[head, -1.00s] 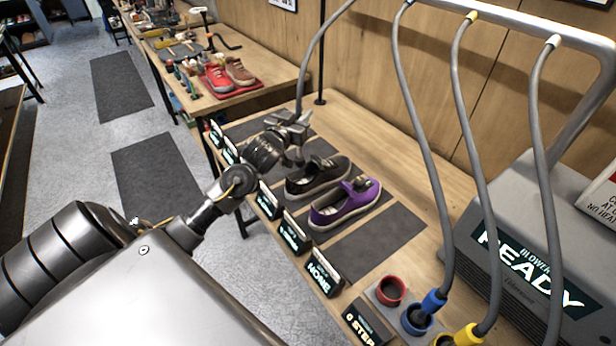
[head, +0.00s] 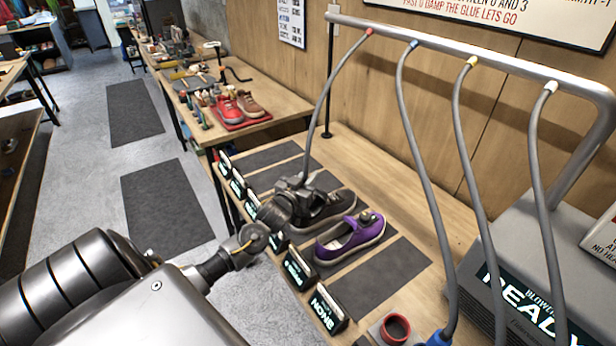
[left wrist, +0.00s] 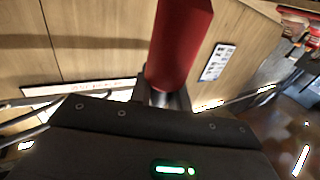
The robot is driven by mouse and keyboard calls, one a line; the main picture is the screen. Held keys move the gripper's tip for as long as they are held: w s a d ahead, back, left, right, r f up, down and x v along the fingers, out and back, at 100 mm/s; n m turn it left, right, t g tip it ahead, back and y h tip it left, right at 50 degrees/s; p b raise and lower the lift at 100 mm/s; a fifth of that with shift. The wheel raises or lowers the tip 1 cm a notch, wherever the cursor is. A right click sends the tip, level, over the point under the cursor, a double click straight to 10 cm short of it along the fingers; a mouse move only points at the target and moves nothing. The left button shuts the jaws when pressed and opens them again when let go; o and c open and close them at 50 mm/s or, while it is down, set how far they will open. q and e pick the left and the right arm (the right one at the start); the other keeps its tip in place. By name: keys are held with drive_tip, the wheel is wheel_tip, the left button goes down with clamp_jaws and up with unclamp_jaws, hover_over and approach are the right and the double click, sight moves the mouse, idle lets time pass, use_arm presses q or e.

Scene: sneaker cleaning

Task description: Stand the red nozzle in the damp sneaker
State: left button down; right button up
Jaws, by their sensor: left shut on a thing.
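My left gripper (head: 302,190) is over the near end of a dark sneaker (head: 340,204) in the head view and hides part of it. In the left wrist view the gripper (left wrist: 165,98) is shut on the red nozzle (left wrist: 182,45). A grey hose with a red band runs down to the gripper in the head view, where the nozzle itself is hidden. A purple sneaker (head: 350,240) lies beside the dark one, with a small greyish thing at its opening. I cannot tell which sneaker is damp. My right gripper is not in view.
Small dark signs (head: 299,268) line the table's near edge. Dark mats (head: 375,283) lie across the table. A red-rimmed holder (head: 397,328) stands in front, and the blower (head: 540,280) with more hoses is at the right. A second table holds red and brown shoes.

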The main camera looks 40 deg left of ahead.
use_arm(q)
drive_tip(key=shift+f, duration=0.4)
drive_tip(key=c, duration=1.3)
unclamp_jaws()
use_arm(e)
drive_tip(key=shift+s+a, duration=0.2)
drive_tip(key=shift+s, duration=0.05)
use_arm(q)
drive_tip(key=shift+r, duration=0.25)
drive_tip(key=s+b, duration=0.1)
drive_tip(key=s, duration=0.3)
drive_tip(key=s+d+b, duration=0.1)
drive_tip(key=s, duration=0.3)
drive_tip(key=s+d+b, duration=0.1)
drive_tip(key=s, duration=0.2)
drive_tip(key=shift+s, duration=0.4)
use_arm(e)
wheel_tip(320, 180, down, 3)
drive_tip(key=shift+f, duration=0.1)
